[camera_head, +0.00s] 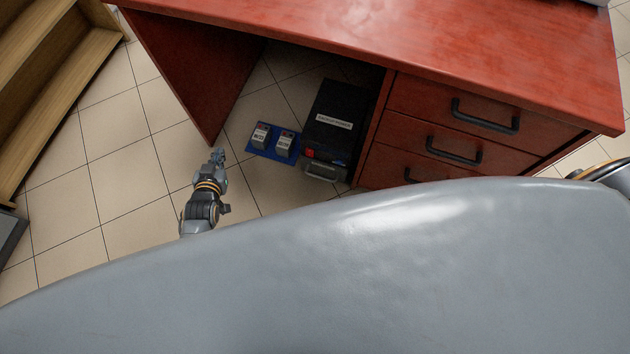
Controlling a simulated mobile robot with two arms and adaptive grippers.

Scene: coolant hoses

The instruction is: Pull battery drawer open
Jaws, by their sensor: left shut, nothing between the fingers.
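A black box (338,118) with a pale label stands on the floor under the red desk. At its front is a grey handle (323,173), with a small red patch (309,153) just above it on the left. This looks like the battery drawer front; I cannot tell whether it sits flush. My left gripper (218,154) is shut and empty, low near the desk's left side panel. It is left of the box and apart from its handle, with the blue mat between. My right gripper is out of view; only part of my right arm shows at the right edge.
Tiled floor (125,190) is clear on the left, beside a wooden shelf (60,85).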

